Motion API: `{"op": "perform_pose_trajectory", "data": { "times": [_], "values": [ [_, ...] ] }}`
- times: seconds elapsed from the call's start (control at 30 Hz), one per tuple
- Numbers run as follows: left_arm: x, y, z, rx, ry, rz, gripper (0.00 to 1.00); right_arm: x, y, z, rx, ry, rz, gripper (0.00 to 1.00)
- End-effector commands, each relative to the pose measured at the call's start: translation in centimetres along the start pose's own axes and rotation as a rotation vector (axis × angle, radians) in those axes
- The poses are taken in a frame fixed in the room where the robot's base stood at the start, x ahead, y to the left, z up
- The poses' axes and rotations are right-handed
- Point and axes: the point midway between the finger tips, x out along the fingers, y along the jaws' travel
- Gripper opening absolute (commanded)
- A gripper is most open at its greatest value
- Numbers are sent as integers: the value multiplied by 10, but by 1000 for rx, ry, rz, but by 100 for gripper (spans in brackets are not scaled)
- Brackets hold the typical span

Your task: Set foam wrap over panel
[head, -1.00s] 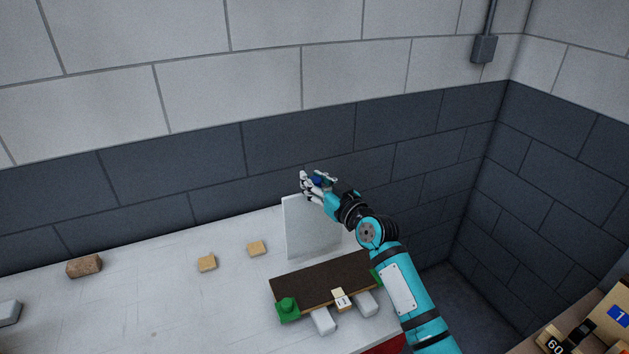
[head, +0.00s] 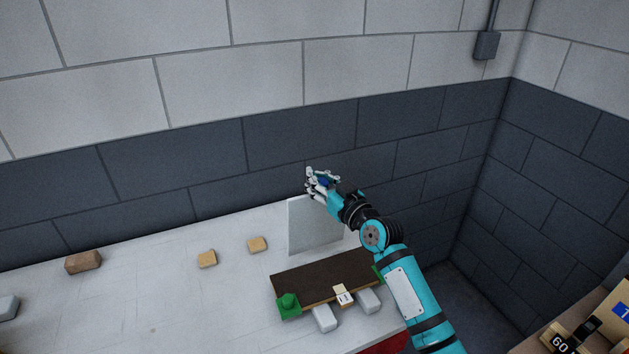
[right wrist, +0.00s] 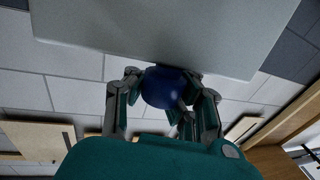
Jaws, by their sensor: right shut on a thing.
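A pale grey foam wrap sheet (head: 314,228) hangs upright from my right gripper (head: 318,184), behind the panel in the head view. In the right wrist view my right gripper (right wrist: 163,95) is shut on a blue round knob (right wrist: 164,87) at the edge of the foam wrap (right wrist: 160,30). The dark brown panel (head: 322,278) lies on the white table, with green blocks (head: 288,304) at its ends. The foam wrap looks raised and apart from the panel, though its lower edge is close to the panel's far side in the picture. My left gripper is not in view.
The white table (head: 150,310) has free room on the left. Two small tan blocks (head: 207,259) and a brown block (head: 83,262) lie there. Light grey blocks (head: 325,319) and a small labelled block (head: 343,295) sit at the panel's front. A wall stands close behind.

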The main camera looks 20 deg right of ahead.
Motion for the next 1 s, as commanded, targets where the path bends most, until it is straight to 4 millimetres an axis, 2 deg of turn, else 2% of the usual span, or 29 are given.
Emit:
{"op": "perform_pose_trajectory", "data": {
  "times": [0.03, 0.6, 0.8, 1.0],
  "values": [
    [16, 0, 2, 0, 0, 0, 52, -7, 2, 8, -10, 23, 6, 0],
    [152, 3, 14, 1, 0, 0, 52, -90, -15, 31, -84, 388, 5, 0],
    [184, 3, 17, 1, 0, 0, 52, -111, -19, 38, -102, 485, 6, 0],
    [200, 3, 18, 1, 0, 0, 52, -122, -21, 40, -113, 543, 7, 0]
  ]
}}
